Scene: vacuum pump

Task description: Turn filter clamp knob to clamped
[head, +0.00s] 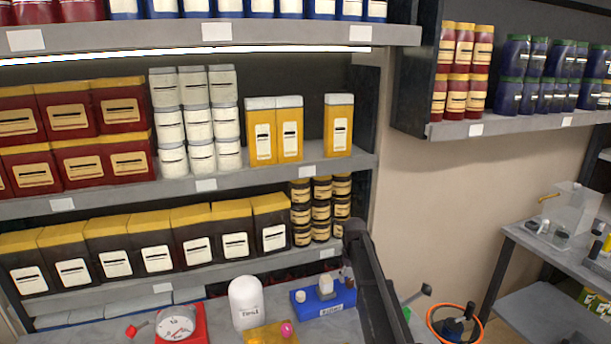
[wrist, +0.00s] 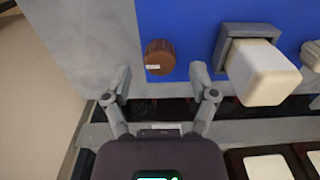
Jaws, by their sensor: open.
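In the wrist view a round brown knob (wrist: 158,57) with a short white mark on its left side sits on a blue panel (wrist: 185,20). The mark lies about level in the picture. My gripper (wrist: 160,88) is open, its two fingers spread below and to either side of the knob, with nothing between them. The fingers appear apart from the knob. In the head view the blue unit (head: 325,311) with a small label stands on the bench; the brown knob cannot be made out there. My dark arm reaches beside it and my gripper is not clearly visible there.
A cream block in a grey frame (wrist: 262,72) stands close right of my right finger. Loaded shelves rise behind.

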